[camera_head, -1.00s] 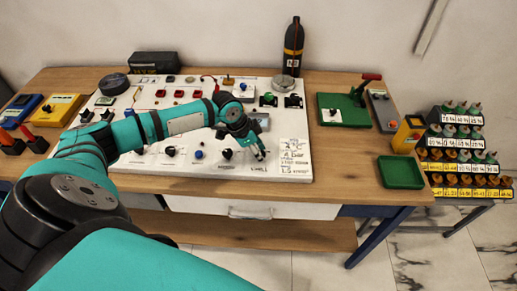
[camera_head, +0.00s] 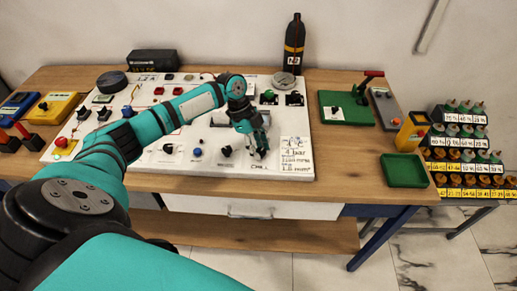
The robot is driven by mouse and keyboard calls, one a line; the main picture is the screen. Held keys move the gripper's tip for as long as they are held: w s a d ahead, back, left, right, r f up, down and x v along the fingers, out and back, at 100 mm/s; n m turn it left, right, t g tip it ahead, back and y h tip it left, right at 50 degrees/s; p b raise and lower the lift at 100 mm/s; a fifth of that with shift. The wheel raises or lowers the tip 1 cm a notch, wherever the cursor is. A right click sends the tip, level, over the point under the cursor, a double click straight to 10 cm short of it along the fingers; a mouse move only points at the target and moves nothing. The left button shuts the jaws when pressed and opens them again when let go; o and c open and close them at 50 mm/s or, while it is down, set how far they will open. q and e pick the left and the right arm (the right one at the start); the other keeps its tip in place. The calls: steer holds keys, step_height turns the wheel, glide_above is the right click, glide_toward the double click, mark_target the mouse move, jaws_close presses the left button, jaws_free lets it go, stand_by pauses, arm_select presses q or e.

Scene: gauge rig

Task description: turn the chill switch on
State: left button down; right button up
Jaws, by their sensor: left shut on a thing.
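The white gauge panel (camera_head: 220,172) lies on the wooden bench with knobs, buttons and switches on it. My left arm reaches over it from the left. My left gripper (camera_head: 259,152) points down at the panel's front right part, just above a small printed label at the front edge, too small to read surely. It is shut on the chill switch there, which the fingers hide almost wholly, so its position cannot be told. My right gripper is not in view.
A black knob (camera_head: 225,151) and a blue knob (camera_head: 197,152) stand left of the gripper. A handwritten note (camera_head: 296,157) is right of it. A green tray (camera_head: 404,171), a green lever base (camera_head: 346,110) and a dark bottle (camera_head: 293,45) are farther right and back.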

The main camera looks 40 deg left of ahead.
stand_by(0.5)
arm_select(q)
steer(key=c, duration=0.9)
jaws_free()
steer(key=shift+c, duration=0.2)
steer(key=shift+a+r, duration=0.1)
steer(key=shift+r, duration=0.1)
steer(key=v, duration=1.1)
steer(key=shift+r, duration=0.35)
steer(key=shift+f, duration=0.1)
